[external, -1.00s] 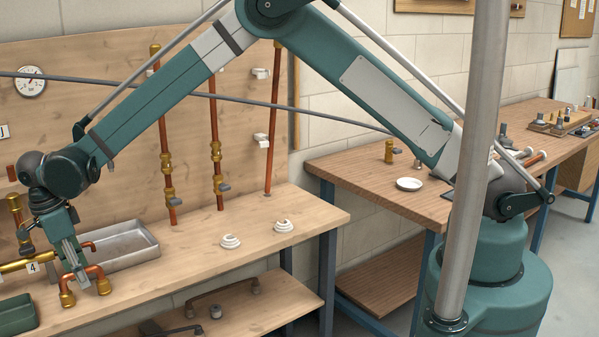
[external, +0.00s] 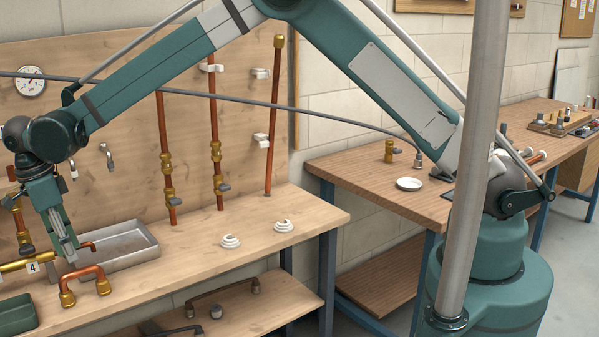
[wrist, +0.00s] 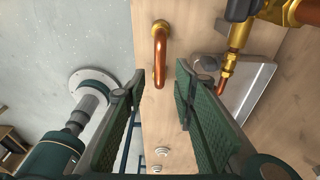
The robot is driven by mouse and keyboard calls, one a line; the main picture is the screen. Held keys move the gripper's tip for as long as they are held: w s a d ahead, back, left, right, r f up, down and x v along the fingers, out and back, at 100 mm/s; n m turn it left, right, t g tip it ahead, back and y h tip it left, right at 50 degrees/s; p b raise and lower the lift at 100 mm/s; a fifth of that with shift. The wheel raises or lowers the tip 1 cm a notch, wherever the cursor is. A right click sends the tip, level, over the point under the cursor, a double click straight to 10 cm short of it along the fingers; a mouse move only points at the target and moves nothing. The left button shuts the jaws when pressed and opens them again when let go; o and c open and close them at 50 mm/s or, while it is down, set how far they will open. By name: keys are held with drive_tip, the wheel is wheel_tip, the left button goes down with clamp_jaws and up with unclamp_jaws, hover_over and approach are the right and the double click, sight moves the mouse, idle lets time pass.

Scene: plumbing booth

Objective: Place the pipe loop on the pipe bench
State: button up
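The pipe loop (external: 83,273), a copper U-shaped pipe with brass ends, stands on the wooden pipe bench (external: 190,270) near its front left. Both brass ends appear to rest on the bench top. My gripper (external: 72,250) is just above the loop and points down. In the wrist view, the pipe loop (wrist: 160,55) lies ahead of the fingertips, and my gripper (wrist: 160,85) has its two fingers wide apart with nothing between them.
A grey metal tray (external: 125,262) is behind the loop, with a green bin (external: 15,312) at the front left. A brass pipe (external: 14,266) with a tag marked 4 lies left. Two white fittings (external: 230,241) sit on the bench to the right. The bench's middle is mostly clear.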

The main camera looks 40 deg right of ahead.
drive_tip(key=shift+a+r, duration=0.15)
drive_tip(key=shift+r, duration=0.85)
drive_tip(key=shift+a+r, duration=0.15)
drive_tip(key=shift+r, duration=0.8)
